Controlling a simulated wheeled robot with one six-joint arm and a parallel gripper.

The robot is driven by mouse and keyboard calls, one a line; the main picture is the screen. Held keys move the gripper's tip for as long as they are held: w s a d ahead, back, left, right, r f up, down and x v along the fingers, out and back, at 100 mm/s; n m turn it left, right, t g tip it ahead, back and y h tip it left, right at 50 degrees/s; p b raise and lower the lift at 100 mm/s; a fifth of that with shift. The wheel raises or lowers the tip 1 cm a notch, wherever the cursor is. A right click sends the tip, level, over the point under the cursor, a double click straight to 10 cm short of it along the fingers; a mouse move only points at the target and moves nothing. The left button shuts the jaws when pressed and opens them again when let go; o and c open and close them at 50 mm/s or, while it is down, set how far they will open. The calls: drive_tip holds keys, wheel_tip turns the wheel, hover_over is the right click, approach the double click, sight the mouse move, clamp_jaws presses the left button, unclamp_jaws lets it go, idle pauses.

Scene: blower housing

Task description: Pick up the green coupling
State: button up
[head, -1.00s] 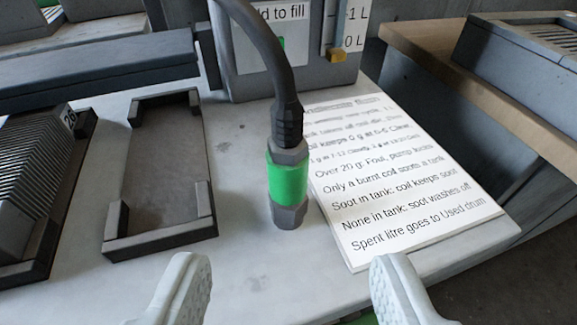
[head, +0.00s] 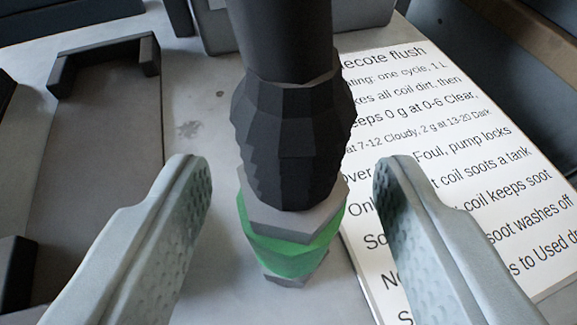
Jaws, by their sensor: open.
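The green coupling (head: 292,254) stands on the pale bench top, a green band between grey hex collars. A black ribbed sleeve and thick dark hose (head: 280,35) rise from its top and hide part of it. My gripper (head: 292,165) is open, with one grey textured finger on each side of the hose end. Visible gaps separate both fingers from the sleeve and coupling. The coupling sits centred between the fingers in the picture, and nothing is held.
A printed instruction sheet (head: 440,135) lies on the bench at the right, partly behind the right finger. An empty dark-cornered tray (head: 100,150) lies at the left. A grey box base (head: 300,15) stands at the back. Bare bench shows between tray and coupling.

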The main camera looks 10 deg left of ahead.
drive_tip(key=shift+x, duration=1.45)
clamp_jaws()
wheel_tip(320, 180, up, 10)
